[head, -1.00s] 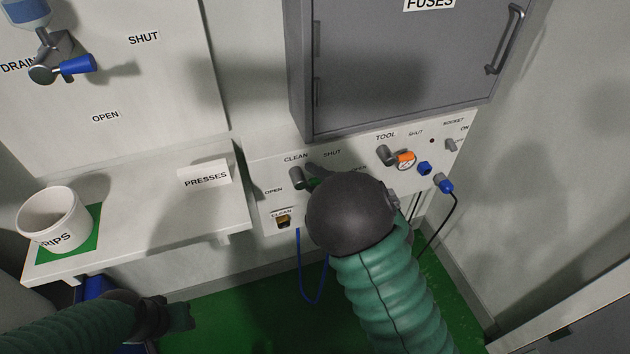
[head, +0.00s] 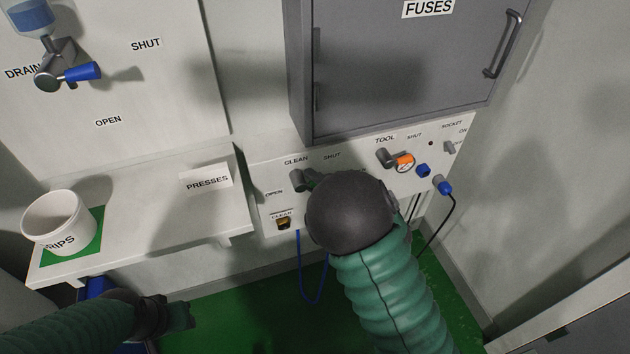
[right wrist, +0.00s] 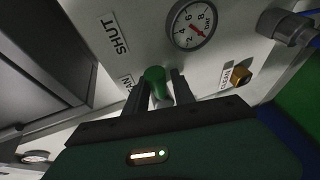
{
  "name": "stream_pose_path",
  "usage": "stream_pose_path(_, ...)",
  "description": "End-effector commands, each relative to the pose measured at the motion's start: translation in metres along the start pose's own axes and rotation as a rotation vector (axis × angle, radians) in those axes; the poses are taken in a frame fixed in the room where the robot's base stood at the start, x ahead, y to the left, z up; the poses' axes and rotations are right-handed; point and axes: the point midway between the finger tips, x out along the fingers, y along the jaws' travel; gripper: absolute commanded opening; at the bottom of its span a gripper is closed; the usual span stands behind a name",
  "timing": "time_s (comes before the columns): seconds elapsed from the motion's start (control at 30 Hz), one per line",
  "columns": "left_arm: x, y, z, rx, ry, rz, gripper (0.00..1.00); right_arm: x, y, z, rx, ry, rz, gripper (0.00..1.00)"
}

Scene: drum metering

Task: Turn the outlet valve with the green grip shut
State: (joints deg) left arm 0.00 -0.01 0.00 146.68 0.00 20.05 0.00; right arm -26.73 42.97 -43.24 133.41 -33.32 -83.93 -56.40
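The clean outlet valve (head: 297,181) is on the white panel below the fuse cabinet, between the OPEN label and the SHUT label (head: 332,156). Its green grip (right wrist: 157,78) points right from the valve body and is mostly hidden in the head view by my right wrist. In the right wrist view my right gripper (right wrist: 162,88) has its fingers close together on both sides of the green grip, shut on it. My left gripper (head: 182,315) is low at the left, away from the valve, its fingers too unclear to read.
A pressure gauge (right wrist: 190,22) and a brass clean outlet (right wrist: 240,77) are near the grip. The orange-gripped tool valve (head: 404,160) and a blue plug (head: 444,187) are to the right.

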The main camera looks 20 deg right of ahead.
Motion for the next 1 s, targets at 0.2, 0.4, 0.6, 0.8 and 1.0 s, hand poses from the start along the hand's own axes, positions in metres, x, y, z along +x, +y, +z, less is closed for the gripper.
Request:
stream_pose_path(0.2, 0.000, 0.000, 0.000, 0.000, 0.000, 0.000, 0.36, 0.000, 0.000, 0.000, 0.001, -0.001, 0.001, 0.47)
stream_pose_path(0.4, 0.000, 0.000, 0.000, 0.000, 0.000, 0.000, 0.36, -0.001, 0.001, 0.001, 0.001, -0.002, 0.002, 0.47)
stream_pose_path(0.6, -0.009, 0.000, -0.002, 0.000, 0.000, 0.000, 0.36, -0.030, 0.003, 0.002, 0.004, -0.006, 0.001, 0.47)
stream_pose_path(0.8, -0.020, 0.000, -0.005, 0.000, 0.000, 0.000, 0.36, -0.090, 0.003, 0.002, 0.006, -0.009, 0.000, 0.47)
stream_pose_path(1.0, -0.081, 0.000, -0.019, 0.000, 0.001, 0.000, 0.36, -0.111, 0.011, 0.001, 0.003, -0.004, -0.009, 0.47)
